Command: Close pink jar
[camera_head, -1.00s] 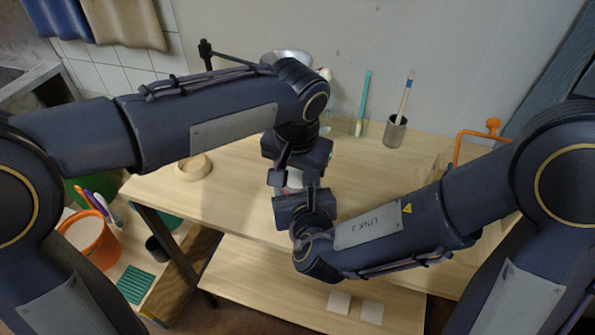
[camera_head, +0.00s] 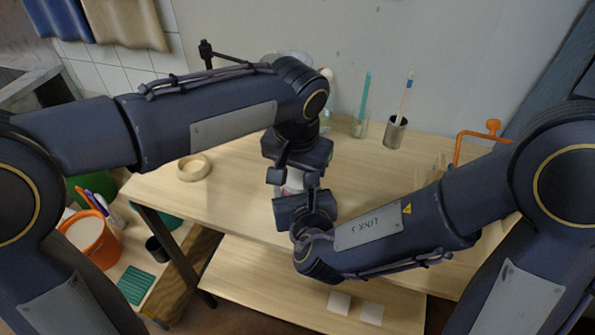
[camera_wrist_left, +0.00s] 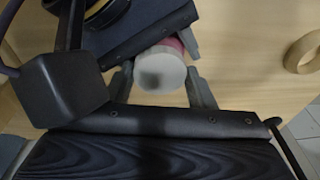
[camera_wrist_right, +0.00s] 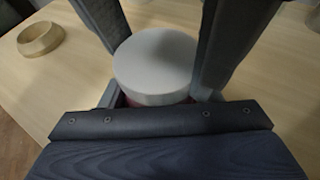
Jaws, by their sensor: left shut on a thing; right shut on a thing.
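The pink jar (camera_head: 293,185) is above the table's front part, between my two grippers, and mostly hidden by them in the head view. Its white round lid (camera_wrist_left: 160,70) faces the left wrist camera, with the pink body (camera_wrist_left: 175,44) just behind it. The lid (camera_wrist_right: 155,62) also shows in the right wrist view, with a thin pink-red strip below it. My left gripper (camera_head: 295,173) comes from behind and is shut on the lid. My right gripper (camera_head: 298,188) comes from the front and is shut on the jar body. Whether the lid is fully seated cannot be told.
A pale wooden ring (camera_head: 194,167) lies on the table at left. An orange clamp-like thing (camera_head: 480,136) is at right. An orange bucket (camera_head: 91,240) stands lower left.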

